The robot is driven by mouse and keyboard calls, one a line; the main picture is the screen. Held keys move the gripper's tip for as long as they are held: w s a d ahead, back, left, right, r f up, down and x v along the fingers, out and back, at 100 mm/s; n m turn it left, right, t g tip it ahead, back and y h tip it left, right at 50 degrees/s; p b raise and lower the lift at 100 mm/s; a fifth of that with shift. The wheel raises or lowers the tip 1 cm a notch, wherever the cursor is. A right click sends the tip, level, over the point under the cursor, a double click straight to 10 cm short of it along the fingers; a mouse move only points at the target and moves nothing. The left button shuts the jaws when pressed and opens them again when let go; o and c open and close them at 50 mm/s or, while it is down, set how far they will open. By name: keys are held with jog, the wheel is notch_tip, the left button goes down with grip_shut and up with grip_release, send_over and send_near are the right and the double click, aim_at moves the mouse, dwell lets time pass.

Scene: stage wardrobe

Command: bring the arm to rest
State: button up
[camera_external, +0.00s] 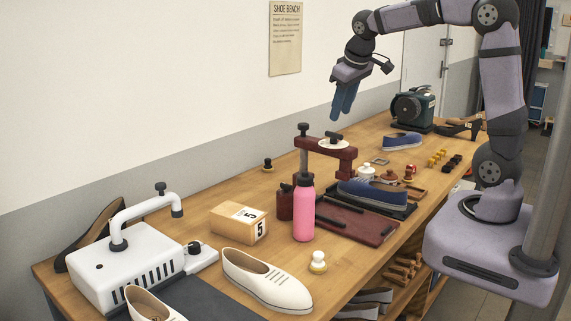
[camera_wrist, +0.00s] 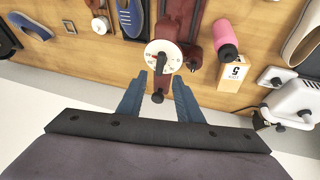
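My gripper (camera_external: 340,108) hangs in the air above the back of the wooden bench (camera_external: 205,205), with its blue fingers pointing down. In the wrist view, the fingers of my gripper (camera_wrist: 157,84) stand apart with nothing held between them. Below them is a dark red press (camera_external: 350,157) with a round white dial (camera_external: 333,143). The dial also shows in the wrist view (camera_wrist: 163,56), just beyond the fingertips. My gripper is apart from the press and touches nothing that I can see.
A pink bottle (camera_external: 303,210), a numbered box (camera_external: 239,223), a blue shoe (camera_external: 372,193) and a white shoe (camera_external: 266,280) stand on the bench. A white machine (camera_external: 125,268) is at the left. A dark green machine (camera_external: 412,108) stands at the far end. The air around my gripper is clear.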

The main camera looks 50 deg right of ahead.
jog(key=s+a+f+g+y, duration=0.1)
jog(key=s+a+f+g, duration=0.1)
jog(key=s+a+f, duration=0.3)
jog(key=s+a+f+g+y, duration=0.1)
jog(key=s+a+f, duration=0.3)
jog(key=s+f, duration=0.9)
jog(key=s+g, duration=0.1)
jog(key=s, duration=0.3)
jog(key=shift+s+a+f+n, duration=0.2)
jog(key=shift+a+n, duration=0.1)
jog(key=shift+a, duration=0.1)
notch_tip(320, 180, down, 19)
jog(key=b, duration=1.9)
